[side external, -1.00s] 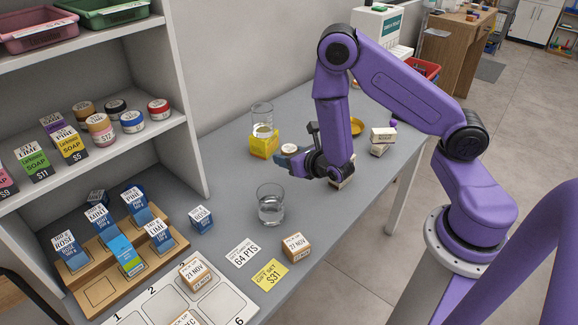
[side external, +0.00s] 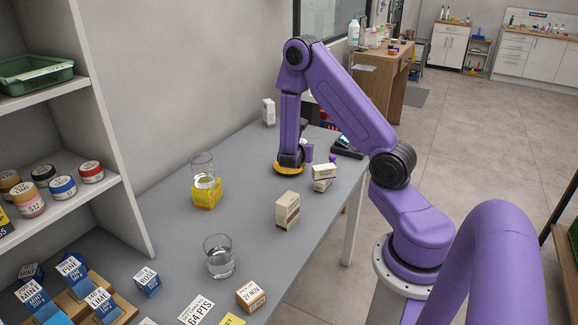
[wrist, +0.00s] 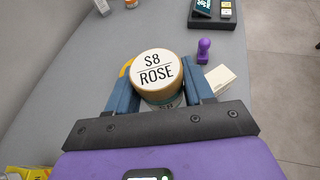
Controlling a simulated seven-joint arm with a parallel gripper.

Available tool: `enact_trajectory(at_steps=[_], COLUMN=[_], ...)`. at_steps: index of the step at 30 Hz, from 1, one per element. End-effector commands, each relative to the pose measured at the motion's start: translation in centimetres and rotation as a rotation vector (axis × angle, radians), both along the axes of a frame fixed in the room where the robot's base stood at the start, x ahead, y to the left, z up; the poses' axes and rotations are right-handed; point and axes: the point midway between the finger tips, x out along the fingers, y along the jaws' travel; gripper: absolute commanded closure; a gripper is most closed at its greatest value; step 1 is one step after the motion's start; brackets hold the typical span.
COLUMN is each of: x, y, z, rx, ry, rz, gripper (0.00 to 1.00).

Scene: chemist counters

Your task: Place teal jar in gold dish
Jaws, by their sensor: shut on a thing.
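My gripper (wrist: 163,98) is shut on a round jar (wrist: 160,75) with a tan-rimmed white lid reading S8 ROSE. Little of the jar's side shows below the lid, so its body colour is hard to tell. The gold dish (side external: 288,170) lies on the far part of the grey counter, with my gripper (side external: 290,160) low over it in the side view. The jar is largely hidden there. In the wrist view only a yellow sliver of the dish (wrist: 125,69) shows left of the jar; I cannot tell whether the jar touches it.
A cream box (side external: 288,209), a glass on a yellow block (side external: 205,194) and another glass (side external: 218,258) stand nearer. Counter left of the dish is clear.

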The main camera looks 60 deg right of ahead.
Motion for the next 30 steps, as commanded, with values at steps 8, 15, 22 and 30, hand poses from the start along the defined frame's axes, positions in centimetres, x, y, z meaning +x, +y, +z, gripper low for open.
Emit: enact_trajectory(at_steps=[8, 15, 22, 30], x=[-0.3, 3.0, 6.1, 8.4], y=[-2.4, -5.0, -7.4, -9.2], z=[-0.4, -2.3, -4.0, -7.9], rx=[0.008, 0.008, 0.007, 0.007], ry=[-0.004, -0.006, -0.005, -0.004], rz=[-0.082, -0.081, -0.078, -0.078], gripper=[0.81, 0.81, 0.81, 0.81])
